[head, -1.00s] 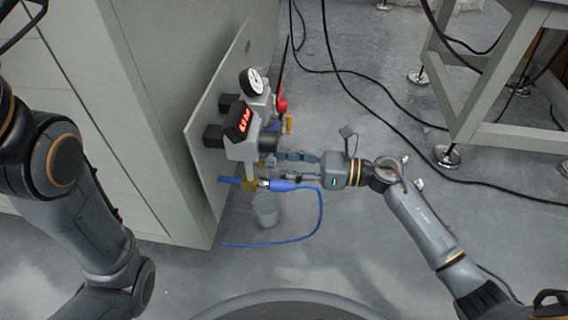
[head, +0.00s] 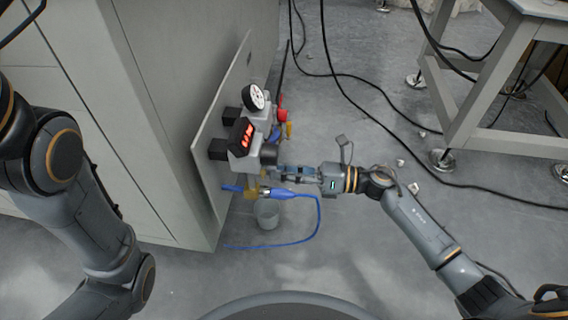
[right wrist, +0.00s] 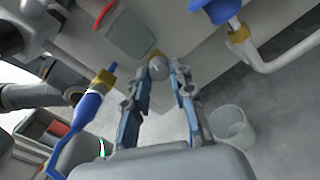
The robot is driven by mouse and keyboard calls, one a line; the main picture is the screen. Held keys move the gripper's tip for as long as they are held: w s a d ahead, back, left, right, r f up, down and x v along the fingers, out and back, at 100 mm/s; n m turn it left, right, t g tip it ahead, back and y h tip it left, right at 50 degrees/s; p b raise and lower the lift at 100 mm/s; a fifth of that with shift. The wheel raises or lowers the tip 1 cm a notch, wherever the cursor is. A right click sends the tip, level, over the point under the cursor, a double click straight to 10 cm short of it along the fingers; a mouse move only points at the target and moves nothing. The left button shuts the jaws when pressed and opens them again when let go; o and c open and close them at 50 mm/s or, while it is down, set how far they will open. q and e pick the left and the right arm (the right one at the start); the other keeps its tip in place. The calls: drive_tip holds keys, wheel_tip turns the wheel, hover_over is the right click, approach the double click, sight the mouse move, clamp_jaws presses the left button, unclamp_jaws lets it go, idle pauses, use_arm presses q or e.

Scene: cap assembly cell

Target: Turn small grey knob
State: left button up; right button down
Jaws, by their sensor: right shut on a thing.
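The small grey knob (right wrist: 158,69) is a rounded grey piece on a brass stem, seen in the right wrist view below a box with a clear red-edged cover. My right gripper (right wrist: 160,74) has its two blue-grey fingers on either side of the knob, shut on it. In the head view my right gripper (head: 274,172) reaches in from the right to the lower part of the valve assembly, and the knob is hidden there. My left arm shows at the left of the head view; its gripper is out of the picture.
A pressure gauge (head: 253,97), a red-lit display (head: 243,137) and a red knob (head: 282,115) sit on the panel (head: 207,115). A blue hose (head: 318,222) loops just below my fingers. A clear cup (head: 267,215) stands beneath. A metal table (head: 500,60) stands at the right.

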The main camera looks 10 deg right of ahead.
drive_tip(key=shift+r+m+p, duration=0.1)
drive_tip(key=shift+m+p, duration=1.4)
drive_tip(key=shift+m, duration=0.2)
drive_tip(key=c, duration=1.1)
unclamp_jaws()
drive_tip(key=v, duration=1.2)
